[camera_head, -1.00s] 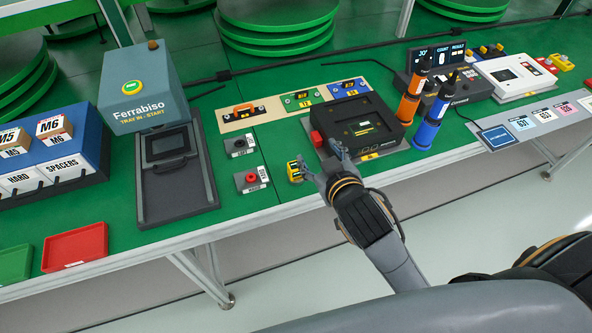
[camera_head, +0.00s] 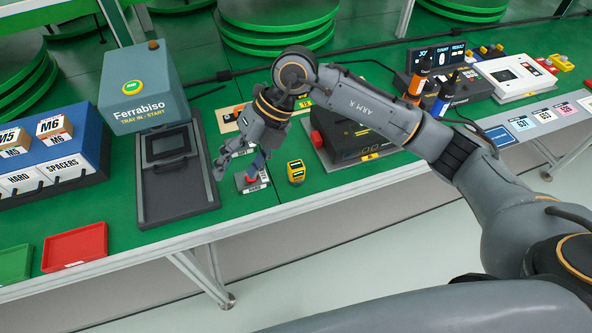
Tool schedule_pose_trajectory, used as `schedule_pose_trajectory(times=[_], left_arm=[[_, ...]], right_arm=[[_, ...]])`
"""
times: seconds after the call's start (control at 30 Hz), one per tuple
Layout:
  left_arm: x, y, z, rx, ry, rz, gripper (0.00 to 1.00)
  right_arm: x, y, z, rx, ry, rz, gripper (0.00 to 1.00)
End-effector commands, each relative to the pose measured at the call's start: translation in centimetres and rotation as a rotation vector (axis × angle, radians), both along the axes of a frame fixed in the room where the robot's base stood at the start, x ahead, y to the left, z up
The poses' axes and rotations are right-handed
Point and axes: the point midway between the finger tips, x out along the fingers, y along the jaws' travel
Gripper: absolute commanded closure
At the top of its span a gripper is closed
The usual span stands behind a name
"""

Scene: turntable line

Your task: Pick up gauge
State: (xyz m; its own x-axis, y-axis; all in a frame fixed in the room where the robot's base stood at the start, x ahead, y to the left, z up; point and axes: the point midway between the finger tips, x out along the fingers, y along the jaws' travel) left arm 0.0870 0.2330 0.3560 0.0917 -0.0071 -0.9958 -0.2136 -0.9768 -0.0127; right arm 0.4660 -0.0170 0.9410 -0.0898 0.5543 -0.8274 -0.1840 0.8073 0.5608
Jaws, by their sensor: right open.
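A small yellow and black device with a little display (camera_head: 296,171), which looks like the gauge, stands on the green table near its front edge. My right gripper (camera_head: 240,170) is open, with its fingers pointing down, to the left of this device and apart from it. It hangs over the small box with a red button (camera_head: 252,183) and partly covers it; I cannot tell whether it touches it. My right arm hides much of the mats and the black machine behind. My left gripper is not in view.
The grey Ferrabiso machine (camera_head: 145,95) stands left of my gripper. A black machine (camera_head: 340,150) lies partly under my forearm. Orange (camera_head: 415,88) and blue (camera_head: 443,97) tools stand right. A red tray (camera_head: 75,248) lies front left. Green table is clear around the yellow device.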

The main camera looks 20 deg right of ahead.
Motion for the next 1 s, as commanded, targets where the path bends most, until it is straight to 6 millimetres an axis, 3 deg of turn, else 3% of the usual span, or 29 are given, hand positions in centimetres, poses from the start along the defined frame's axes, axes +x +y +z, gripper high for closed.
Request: schedule_pose_trajectory(times=[0.03,0.1,0.2,0.3,0.43,0.73,1.0], left_arm=[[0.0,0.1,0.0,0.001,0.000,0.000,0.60],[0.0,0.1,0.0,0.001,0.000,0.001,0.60],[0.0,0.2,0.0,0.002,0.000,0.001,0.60],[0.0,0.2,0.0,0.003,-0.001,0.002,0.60],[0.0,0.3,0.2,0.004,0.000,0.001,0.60],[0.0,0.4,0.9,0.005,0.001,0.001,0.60],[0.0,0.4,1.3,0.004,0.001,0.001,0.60]], right_arm=[[1.5,-3.1,-0.4,-0.144,-0.021,-0.028,0.38],[2.9,-6.8,-0.6,-0.312,-0.031,-0.072,0.38],[4.2,-10.8,-0.2,-0.480,-0.040,-0.129,0.38],[4.8,-13.0,0.1,-0.571,-0.043,-0.165,0.38],[4.9,-13.8,-1.1,-0.604,-0.038,-0.177,0.38],[4.8,-13.6,-6.7,-0.599,-0.038,-0.174,0.38],[5.0,-13.5,-8.8,-0.597,-0.039,-0.173,0.38]])
